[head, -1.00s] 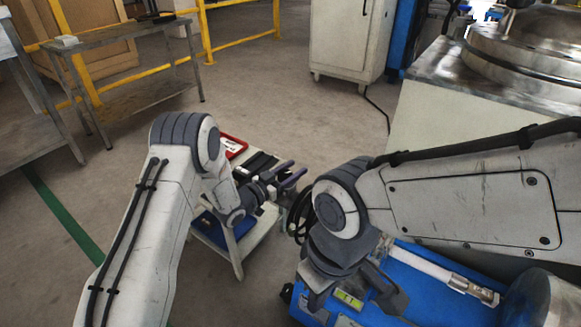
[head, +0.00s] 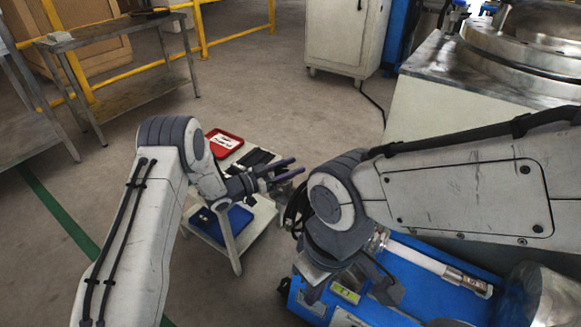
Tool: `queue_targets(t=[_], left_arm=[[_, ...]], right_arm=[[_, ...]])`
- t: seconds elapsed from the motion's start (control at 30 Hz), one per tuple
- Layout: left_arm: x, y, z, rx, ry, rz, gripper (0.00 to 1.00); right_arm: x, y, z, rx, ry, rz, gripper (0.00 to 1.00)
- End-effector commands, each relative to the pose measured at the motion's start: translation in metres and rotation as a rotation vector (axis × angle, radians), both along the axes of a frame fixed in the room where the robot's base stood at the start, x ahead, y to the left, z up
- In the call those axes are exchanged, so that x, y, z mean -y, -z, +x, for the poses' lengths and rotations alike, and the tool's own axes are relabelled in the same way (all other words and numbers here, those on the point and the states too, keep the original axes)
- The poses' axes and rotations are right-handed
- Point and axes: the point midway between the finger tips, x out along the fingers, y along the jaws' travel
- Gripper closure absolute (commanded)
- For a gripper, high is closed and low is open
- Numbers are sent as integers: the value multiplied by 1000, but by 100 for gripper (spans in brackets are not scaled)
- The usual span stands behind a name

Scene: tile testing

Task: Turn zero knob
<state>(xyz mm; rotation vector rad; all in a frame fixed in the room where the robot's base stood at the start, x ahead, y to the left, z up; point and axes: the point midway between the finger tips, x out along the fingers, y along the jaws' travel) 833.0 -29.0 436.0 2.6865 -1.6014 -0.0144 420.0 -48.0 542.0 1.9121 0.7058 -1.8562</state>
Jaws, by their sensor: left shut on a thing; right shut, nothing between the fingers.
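The blue testing machine (head: 470,262) lies at the lower right, with a pale cylindrical bar (head: 425,262) along its top. A small yellow-green level vial (head: 345,291) sits at its near left end. I cannot make out the zero knob. My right gripper (head: 345,294) is shut and empty, pointing down over the machine's left end by the vial. Its wrist hides part of the machine. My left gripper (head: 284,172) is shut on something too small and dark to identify. It is left of the machine and above the small cart's right side.
The small cart (head: 243,241) carries a red tray (head: 225,141) and dark items on top, with a blue bin (head: 222,224) below. A metal drum (head: 541,296) stands at the lower right. A white cabinet (head: 343,38) stands behind; open floor lies left.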

Motion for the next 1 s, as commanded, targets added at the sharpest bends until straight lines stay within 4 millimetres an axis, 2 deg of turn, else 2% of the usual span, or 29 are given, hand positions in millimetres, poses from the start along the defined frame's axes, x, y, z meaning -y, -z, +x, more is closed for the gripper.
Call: queue_targets(t=[0.03,0.1,0.47,0.57,0.73,1.0], left_arm=[[-1,0,1,0,-6,-1,45],[-1,0,1,0,-5,-1,19],[0,-4,1,0,-2,-1,19],[0,-15,1,2,-2,-1,19],[-1,-53,2,3,-4,-2,19],[51,-82,-33,-2,1,-1,19]], right_arm=[[0,0,0,0,0,0,100],[0,0,0,0,0,0,100],[0,-2,0,0,0,0,100],[0,-10,0,0,0,0,100],[0,-36,0,0,0,0,100],[0,-61,0,0,0,0,100]])
